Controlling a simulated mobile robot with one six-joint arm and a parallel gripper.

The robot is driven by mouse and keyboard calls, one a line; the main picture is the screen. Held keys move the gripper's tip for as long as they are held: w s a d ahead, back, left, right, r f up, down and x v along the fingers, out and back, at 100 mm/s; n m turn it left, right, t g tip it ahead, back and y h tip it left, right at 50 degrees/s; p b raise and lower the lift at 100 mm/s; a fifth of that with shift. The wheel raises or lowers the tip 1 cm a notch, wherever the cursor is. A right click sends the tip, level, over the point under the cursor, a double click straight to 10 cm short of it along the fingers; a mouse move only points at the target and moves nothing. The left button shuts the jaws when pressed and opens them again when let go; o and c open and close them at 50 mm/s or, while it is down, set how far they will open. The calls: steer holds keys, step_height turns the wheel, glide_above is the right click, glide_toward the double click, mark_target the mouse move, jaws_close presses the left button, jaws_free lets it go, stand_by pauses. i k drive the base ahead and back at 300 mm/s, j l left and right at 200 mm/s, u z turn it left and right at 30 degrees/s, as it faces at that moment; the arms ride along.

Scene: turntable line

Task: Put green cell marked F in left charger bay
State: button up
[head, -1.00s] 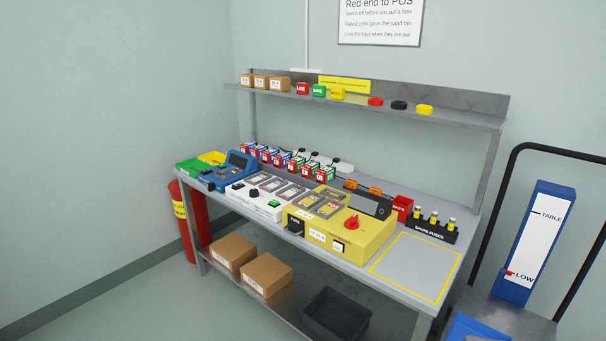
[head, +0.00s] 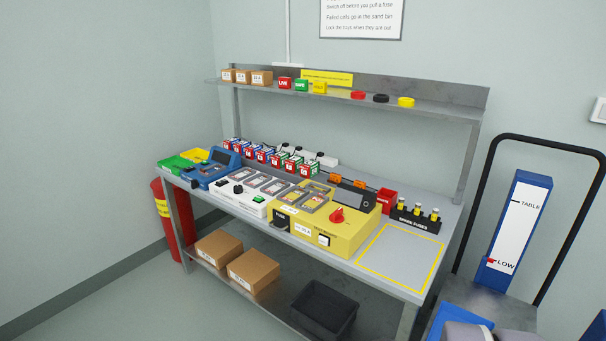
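A row of small cells stands along the back of the bench (head: 385,263), blue-sided ones to the left and green-sided ones (head: 291,163) to the right. Their letters are too small to read, so I cannot tell which is F. In front of them is a white unit (head: 246,202) with several framed bays on top, which looks like the charger. A yellow unit (head: 340,238) with a red knob and more framed bays adjoins it on the right. What the bays hold is too small to tell.
A blue tester-like unit (head: 217,170) and green and yellow trays (head: 176,164) fill the bench's left end. Spare fuses (head: 416,218) and a red bin (head: 386,201) stand at the right. The yellow-outlined area (head: 399,257) is clear. A trolley (head: 515,232) stands at right.

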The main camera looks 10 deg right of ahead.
mark_target(254, 183)
steer(key=i+j+z, duration=0.25)
steer(key=i+j, duration=0.4)
steer(key=i, duration=0.25)
steer(key=i+j+z, duration=0.25)
steer(key=i+j, duration=0.55)
steer(key=i+j+z, duration=0.25)
steer(key=i+j, duration=0.55)
steer(key=j, duration=0.2)
